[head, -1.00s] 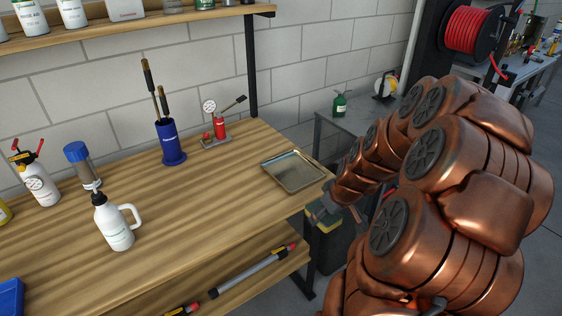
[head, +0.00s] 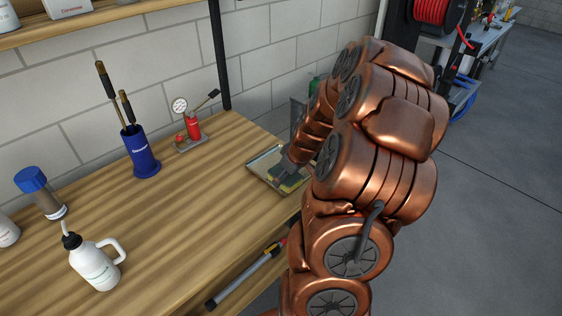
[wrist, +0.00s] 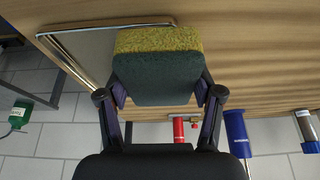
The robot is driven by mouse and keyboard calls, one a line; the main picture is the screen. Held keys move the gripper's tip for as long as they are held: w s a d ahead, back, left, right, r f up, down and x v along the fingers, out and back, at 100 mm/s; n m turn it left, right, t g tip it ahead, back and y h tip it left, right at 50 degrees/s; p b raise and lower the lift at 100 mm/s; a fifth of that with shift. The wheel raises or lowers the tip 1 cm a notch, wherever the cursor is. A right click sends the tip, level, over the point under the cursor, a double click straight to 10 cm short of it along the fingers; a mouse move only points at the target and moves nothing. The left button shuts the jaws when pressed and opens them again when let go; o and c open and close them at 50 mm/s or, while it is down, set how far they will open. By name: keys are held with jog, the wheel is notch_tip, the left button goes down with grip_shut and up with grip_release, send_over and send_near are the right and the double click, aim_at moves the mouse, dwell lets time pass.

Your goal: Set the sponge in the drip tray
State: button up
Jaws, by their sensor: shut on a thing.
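My gripper (head: 284,174) is shut on the sponge, holding it by its two sides. The sponge (wrist: 158,72) is dark green with a yellow rough face and also shows as a small yellow-green patch in the head view (head: 291,183). The drip tray (head: 259,159) is a shallow metal tray at the right end of the wooden bench. In the head view the sponge overlaps the tray's near right part. In the wrist view the tray (wrist: 88,50) extends left from behind the sponge. I cannot tell whether the sponge touches the tray; my arm hides part of it.
On the bench stand a red pump with a gauge (head: 193,128), a blue holder (head: 141,155) with handles, a white jug (head: 95,265) and a blue-capped bottle (head: 41,190). The bench middle is clear. A shelf post (head: 217,60) rises behind.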

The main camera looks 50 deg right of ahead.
jog(key=w+d+p, duration=0.1)
jog(key=w+d, duration=0.1)
jog(key=w+d+p, duration=0.1)
jog(key=w+d, duration=0.1)
jog(key=w, duration=0.1)
jog(key=w+d+f+p, duration=0.1)
jog(key=w+d, duration=0.1)
jog(key=w, duration=0.1)
jog(key=shift+d, duration=0.2)
jog(key=shift+f+p, duration=1.25)
jog(key=shift+f, duration=0.5)
jog(key=shift+f+b, duration=0.2)
jog(key=shift+b, duration=0.1)
jog(key=o, duration=1.2)
jog(key=shift+r, duration=0.1)
